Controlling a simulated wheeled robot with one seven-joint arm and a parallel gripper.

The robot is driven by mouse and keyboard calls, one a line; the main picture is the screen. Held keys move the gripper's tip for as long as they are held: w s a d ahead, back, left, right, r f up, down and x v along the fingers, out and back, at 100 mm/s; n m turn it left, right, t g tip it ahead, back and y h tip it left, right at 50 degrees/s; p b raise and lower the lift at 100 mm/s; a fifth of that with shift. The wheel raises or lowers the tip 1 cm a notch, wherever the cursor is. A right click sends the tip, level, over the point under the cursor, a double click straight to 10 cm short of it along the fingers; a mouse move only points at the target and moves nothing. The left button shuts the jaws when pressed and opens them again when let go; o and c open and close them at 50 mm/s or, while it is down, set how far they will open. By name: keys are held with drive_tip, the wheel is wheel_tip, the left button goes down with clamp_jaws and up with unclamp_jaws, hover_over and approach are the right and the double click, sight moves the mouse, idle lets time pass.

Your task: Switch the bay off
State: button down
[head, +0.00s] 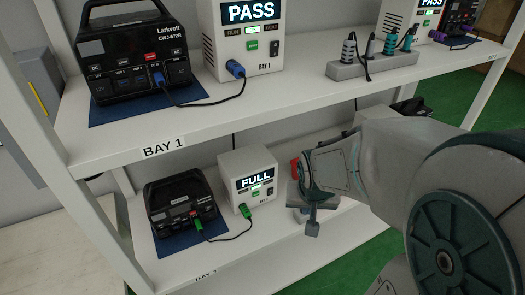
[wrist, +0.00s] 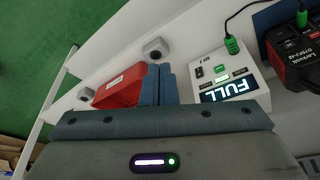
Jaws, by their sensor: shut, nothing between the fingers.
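On the lower shelf a white tester (head: 236,165) reads "FULL". It has a small green button (head: 256,195) and a dark rocker switch (head: 269,191) on its front. A green-plugged lead joins it to a black power station (head: 181,203) on its left. In the wrist view the tester (wrist: 233,105) appears upside down, right of my fingers. My gripper (head: 312,230) is right of the tester, apart from it, fingers together and empty. The fingers (wrist: 158,75) also show in the wrist view. The upper shelf has a tester (head: 240,53) reading "PASS", beside another power station (head: 137,57).
The upper shelf (head: 200,125), labelled BAY 1, overhangs the lower one. A power strip (head: 372,66) with several plugs sits on it. In the wrist view a red box (wrist: 118,90) lies just left of my fingers, near a grey round-fronted fitting (wrist: 156,48). Green floor lies beyond.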

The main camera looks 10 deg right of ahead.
drive_tip(key=w+f+m+t+y+p, duration=0.4)
drive_tip(key=w+f+m+t+p, duration=0.2)
drive_tip(key=f+m, duration=0.5)
drive_tip(key=w+p, duration=0.2)
drive_tip(key=shift+w+d+m+p, duration=0.2)
drive_tip(key=shift+d+m+p, duration=0.1)
drive_tip(key=shift+p, duration=0.1)
drive_tip(key=shift+a+f, duration=0.1)
drive_tip(key=shift+f, duration=0.05)
drive_tip(key=b+x, duration=0.4)
drive_tip(key=b, duration=0.4)
drive_tip(key=shift+w, duration=0.2)
drive_tip(key=f+b, duration=0.1)
drive_tip(key=b, duration=0.4)
drive_tip(key=shift+w+a, duration=0.1)
drive_tip(key=shift+w, duration=0.1)
